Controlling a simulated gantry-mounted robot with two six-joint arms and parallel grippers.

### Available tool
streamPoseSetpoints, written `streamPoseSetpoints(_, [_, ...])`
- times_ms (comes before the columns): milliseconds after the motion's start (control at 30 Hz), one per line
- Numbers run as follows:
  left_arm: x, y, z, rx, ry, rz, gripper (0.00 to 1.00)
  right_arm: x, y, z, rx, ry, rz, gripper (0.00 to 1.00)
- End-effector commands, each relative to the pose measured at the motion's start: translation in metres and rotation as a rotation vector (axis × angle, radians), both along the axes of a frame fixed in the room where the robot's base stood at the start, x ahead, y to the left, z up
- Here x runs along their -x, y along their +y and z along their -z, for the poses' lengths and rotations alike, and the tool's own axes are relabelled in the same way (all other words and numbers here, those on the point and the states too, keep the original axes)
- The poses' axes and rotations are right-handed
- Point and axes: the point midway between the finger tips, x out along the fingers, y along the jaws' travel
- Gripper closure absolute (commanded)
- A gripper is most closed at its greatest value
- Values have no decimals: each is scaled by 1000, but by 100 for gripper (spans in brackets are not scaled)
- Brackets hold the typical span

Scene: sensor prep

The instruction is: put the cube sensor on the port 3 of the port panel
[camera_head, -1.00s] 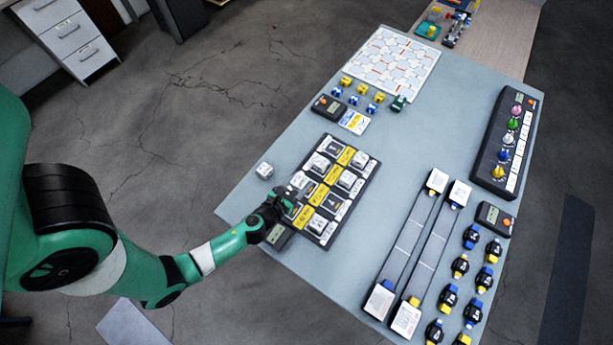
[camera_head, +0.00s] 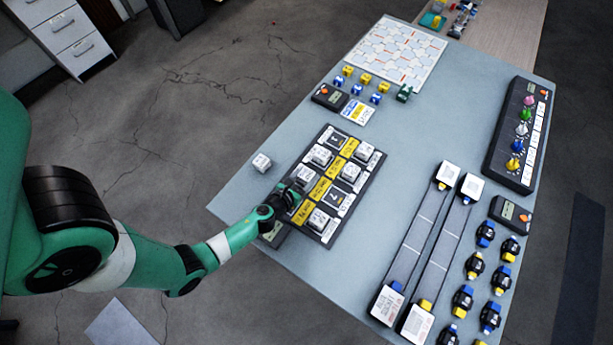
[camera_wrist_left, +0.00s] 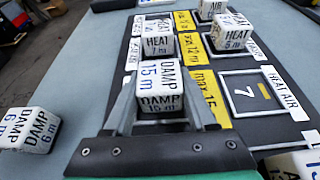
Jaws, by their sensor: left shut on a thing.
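The port panel (camera_head: 317,228) is a dark board with yellow and white labels, lying near the table's left edge. Several white cubes sit on its ports. My left gripper (camera_head: 287,196) is low over the panel's left side. In the left wrist view, my left gripper (camera_wrist_left: 159,108) is shut on a white cube sensor (camera_wrist_left: 160,78) marked DAMP 15 m. Whether this cube touches the panel I cannot tell. A HEAT 7 m cube (camera_wrist_left: 157,36) stands just beyond it. The port marked 7 (camera_wrist_left: 263,93) is empty, to its right. My right gripper is not in view.
A loose DAMP 6 m cube (camera_wrist_left: 28,129) lies on the table left of the panel, also in the head view (camera_head: 262,163). Small blue and yellow cubes (camera_head: 366,78) lie beyond. Two long rails (camera_head: 428,240) stand to the right, with bare table between.

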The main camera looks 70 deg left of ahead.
Motion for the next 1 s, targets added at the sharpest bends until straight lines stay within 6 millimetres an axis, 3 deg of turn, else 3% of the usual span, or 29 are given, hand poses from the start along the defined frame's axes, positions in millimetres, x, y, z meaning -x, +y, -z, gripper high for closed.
streamPoseSetpoints(67, [0,0,4,0,0,0,99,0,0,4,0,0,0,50])
streamPoseSetpoints(100, [0,0,4,0,0,0,41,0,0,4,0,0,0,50])
streamPoseSetpoints(267, [0,0,3,0,0,0,13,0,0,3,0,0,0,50])
streamPoseSetpoints(633, [1,-1,-3,0,0,0,13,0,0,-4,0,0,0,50])
streamPoseSetpoints(1000, [63,-46,-33,0,2,6,13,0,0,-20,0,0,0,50])
